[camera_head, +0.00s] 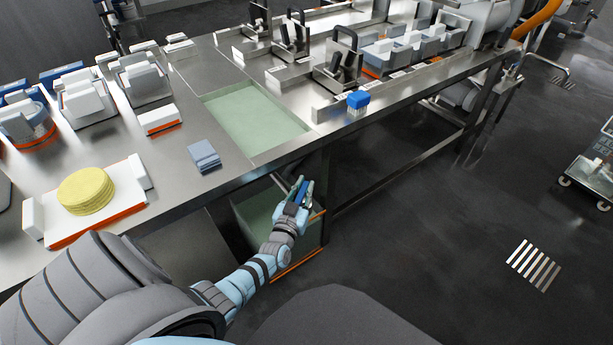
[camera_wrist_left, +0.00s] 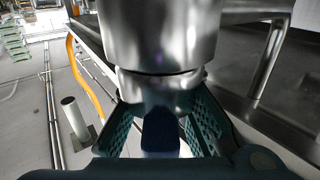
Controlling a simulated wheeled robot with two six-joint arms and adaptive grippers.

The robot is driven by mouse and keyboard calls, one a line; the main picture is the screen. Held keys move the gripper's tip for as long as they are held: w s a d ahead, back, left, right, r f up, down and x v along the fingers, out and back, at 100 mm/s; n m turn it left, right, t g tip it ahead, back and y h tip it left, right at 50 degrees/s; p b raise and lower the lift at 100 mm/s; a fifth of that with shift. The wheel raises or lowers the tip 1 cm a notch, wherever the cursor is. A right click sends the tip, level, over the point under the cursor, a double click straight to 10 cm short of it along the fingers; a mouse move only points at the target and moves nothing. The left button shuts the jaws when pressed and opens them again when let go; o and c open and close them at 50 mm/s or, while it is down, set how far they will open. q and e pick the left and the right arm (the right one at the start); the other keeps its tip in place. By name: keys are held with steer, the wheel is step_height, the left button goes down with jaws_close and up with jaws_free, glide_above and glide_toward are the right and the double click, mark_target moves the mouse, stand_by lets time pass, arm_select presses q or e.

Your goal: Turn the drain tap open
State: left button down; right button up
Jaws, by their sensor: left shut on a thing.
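My left gripper (camera_head: 299,194) reaches under the front edge of the steel table. It is shut on the drain tap's blue handle (camera_head: 302,191), which shows between the fingers. In the left wrist view the dark blue handle (camera_wrist_left: 160,130) sits between my teal fingers, just below the round steel tap body (camera_wrist_left: 155,35). The valve's inside is hidden, and I cannot tell from the handle how far the tap is turned. My right gripper is not in view.
A green basin (camera_head: 250,115) is set into the steel table (camera_head: 215,205) above the tap. A green bin (camera_head: 255,213) with orange edges stands below. Table legs (camera_head: 325,185) stand close to my gripper.

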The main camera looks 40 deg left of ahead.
arm_select(q)
steer(key=n+g+y+p, duration=0.1)
steer(key=n+y, duration=0.1)
steer(key=y, duration=0.1)
steer(key=shift+a+r, duration=0.1)
steer(key=shift+s+a+n+g+y, duration=0.1)
steer(key=shift+n+g+y, duration=0.4)
steer(key=shift+y, duration=0.1)
steer(key=shift+a+f+n+g+y+b, duration=0.1)
steer(key=shift+n+g+y+b, duration=0.05)
steer(key=shift+n+g+y, duration=0.3)
steer(key=shift+a+f+n+g+y+b, duration=0.1)
steer(key=shift+n+g+y+b, duration=0.05)
steer(key=shift+n+g+y, duration=0.3)
steer(key=n+g+y+b, duration=0.2)
steer(key=s+n+g+y+b, duration=0.1)
steer(key=n+g+b, duration=0.1)
steer(key=g, duration=0.1)
steer(key=n+g+y+b, duration=0.2)
steer(key=g, duration=0.1)
steer(key=shift+s+a+r+y+b, duration=0.1)
steer(key=shift+s+a+y+b, duration=0.1)
steer(key=shift+a+y+b, duration=0.15)
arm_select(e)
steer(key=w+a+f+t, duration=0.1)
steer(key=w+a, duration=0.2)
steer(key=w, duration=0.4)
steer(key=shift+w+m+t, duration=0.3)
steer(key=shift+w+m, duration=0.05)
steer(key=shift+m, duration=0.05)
